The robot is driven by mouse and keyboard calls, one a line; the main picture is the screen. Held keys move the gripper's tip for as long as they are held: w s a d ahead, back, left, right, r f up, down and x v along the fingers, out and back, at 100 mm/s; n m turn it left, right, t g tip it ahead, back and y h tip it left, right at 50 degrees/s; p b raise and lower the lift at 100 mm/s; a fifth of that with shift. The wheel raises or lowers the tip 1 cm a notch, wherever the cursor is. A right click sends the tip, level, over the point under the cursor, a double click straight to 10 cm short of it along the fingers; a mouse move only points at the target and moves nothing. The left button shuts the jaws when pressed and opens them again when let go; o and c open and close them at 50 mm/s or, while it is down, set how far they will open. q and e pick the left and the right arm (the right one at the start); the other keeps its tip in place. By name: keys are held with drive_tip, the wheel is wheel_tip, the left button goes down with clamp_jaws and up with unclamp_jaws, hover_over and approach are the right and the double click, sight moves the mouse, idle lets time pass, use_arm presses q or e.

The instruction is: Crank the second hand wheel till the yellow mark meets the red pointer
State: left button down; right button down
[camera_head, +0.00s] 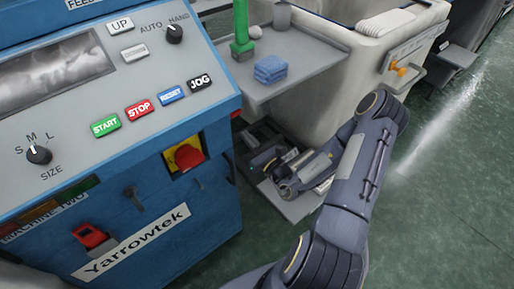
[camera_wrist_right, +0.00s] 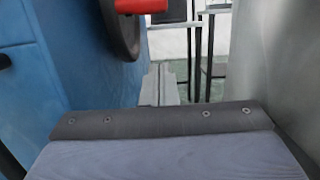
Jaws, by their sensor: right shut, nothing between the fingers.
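In the right wrist view a dark hand wheel (camera_wrist_right: 122,30) stands at the side of a blue machine (camera_wrist_right: 85,55), cut off by the top edge. A red handle (camera_wrist_right: 140,5) sticks out from it to the right. My right gripper (camera_wrist_right: 160,75) is shut and empty, below and a little right of the wheel, apart from the handle. In the head view my right gripper (camera_head: 262,160) is low beside the blue cabinet (camera_head: 215,215), partly lost among dark parts. I cannot make out the yellow mark or the red pointer. My left gripper is not in view.
The cabinet's panel carries START (camera_head: 105,125), STOP (camera_head: 139,109) and JOG (camera_head: 200,83) buttons and a red emergency knob (camera_head: 187,157). A grey shelf (camera_head: 310,60) with folded blue cloth (camera_head: 270,69) overhangs the gap. A beige machine (camera_head: 350,60) bounds the right.

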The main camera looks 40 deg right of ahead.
drive_tip(key=w+r, duration=0.2)
drive_tip(key=r, duration=0.2)
drive_tip(key=shift+w+a+r, duration=0.15)
drive_tip(key=shift+w+r, duration=0.05)
drive_tip(key=shift+w, duration=0.2)
wheel_tip(320, 180, up, 2)
drive_tip(key=p, duration=0.2)
drive_tip(key=shift+s+p, duration=0.15)
drive_tip(key=shift+p, duration=0.25)
